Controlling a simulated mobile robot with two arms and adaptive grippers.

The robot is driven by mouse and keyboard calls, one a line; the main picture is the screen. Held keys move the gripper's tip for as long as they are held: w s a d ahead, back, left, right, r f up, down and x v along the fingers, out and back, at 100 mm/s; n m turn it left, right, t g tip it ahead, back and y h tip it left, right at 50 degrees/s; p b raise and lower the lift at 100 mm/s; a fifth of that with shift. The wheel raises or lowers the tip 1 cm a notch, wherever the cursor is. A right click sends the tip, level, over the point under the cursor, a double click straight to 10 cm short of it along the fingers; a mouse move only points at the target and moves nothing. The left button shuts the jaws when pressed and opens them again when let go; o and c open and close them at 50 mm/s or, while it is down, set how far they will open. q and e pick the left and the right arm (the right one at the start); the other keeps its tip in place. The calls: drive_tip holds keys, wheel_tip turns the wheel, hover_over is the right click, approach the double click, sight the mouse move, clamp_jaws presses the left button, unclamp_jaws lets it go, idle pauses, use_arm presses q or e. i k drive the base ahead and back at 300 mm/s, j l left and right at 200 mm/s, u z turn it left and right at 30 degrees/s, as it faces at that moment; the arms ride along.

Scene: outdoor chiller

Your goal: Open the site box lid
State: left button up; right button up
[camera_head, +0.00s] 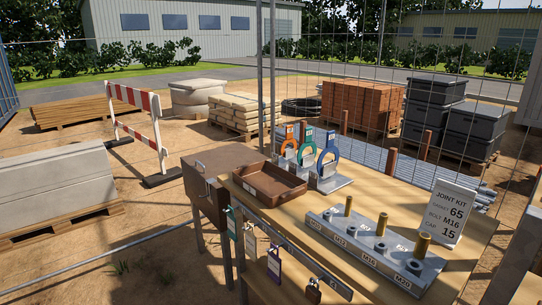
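The site box (207,203) is a brown metal box on legs at the left end of the wooden workbench. Its lid (222,159) appears shut, with a flat top that slopes slightly toward me. A small handle or latch shows on the box's left side, but it is too small to make out well. Neither of my grippers is in view.
The workbench (385,190) stands right of the box, bearing a brown tray (270,182), coloured shackle-like pieces (327,168), a grey bolt block (375,248) and a JOINT KIT sign (449,212). Tagged padlocks (273,262) hang along its front.

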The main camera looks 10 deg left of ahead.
sight(208, 164)
drive_tip(key=i+j, duration=0.25)
drive_tip(key=i+j+z, duration=0.15)
drive_tip(key=j, duration=0.3)
drive_tip(key=i+j, duration=0.3)
drive_tip(key=i+j+z, duration=0.15)
drive_tip(key=j, duration=0.3)
drive_tip(key=i+j, duration=0.3)
drive_tip(key=i+j+z, duration=0.15)
drive_tip(key=j, duration=0.35)
drive_tip(key=i+l, duration=0.05)
